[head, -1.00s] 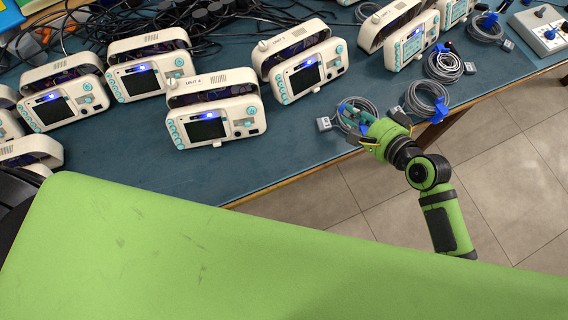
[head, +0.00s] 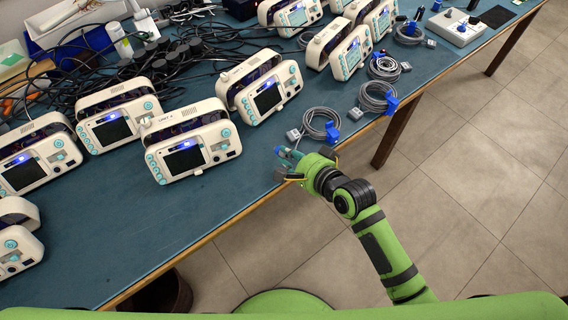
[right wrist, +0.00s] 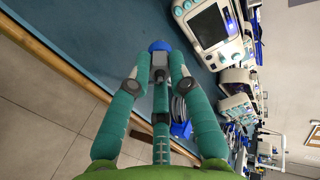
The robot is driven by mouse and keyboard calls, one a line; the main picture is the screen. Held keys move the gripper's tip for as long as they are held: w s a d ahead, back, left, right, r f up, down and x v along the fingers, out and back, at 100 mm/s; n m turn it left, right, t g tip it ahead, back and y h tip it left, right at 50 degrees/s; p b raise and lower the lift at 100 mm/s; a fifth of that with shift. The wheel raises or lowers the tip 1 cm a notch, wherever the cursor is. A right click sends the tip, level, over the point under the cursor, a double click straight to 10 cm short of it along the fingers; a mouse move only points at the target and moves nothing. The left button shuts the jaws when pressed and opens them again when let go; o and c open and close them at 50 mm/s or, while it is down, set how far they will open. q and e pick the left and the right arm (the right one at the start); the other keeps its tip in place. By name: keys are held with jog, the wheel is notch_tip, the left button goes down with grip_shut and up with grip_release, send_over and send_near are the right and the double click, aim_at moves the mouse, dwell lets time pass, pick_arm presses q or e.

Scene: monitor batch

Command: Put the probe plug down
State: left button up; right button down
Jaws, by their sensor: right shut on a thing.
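My right gripper (head: 288,158) is low at the front edge of the blue-topped bench, just in front of a coiled grey cable (head: 322,138). In the right wrist view its teal fingers (right wrist: 159,62) close together on a small blue piece, which I take for the probe plug (right wrist: 159,46). The fingers hide most of it, and only a bit of blue shows in the head view. I cannot tell whether it touches the bench. My left gripper is not in view.
Several white monitors (head: 188,150) stand on the bench (head: 205,198), one close behind the gripper. Coiled cables with grey plugs (head: 293,135) and blue clips (head: 391,104) lie to the right. Bare bench top lies left of the gripper along the wooden edge.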

jog(key=shift+w+a+f, duration=0.2)
jog(key=shift+a+f, duration=0.3)
jog(key=shift+a, duration=0.1)
notch_tip(320, 180, down, 3)
jog(key=shift+f, duration=0.7)
jog(key=c, duration=1.1)
grip_release()
jog(key=shift+c, duration=0.2)
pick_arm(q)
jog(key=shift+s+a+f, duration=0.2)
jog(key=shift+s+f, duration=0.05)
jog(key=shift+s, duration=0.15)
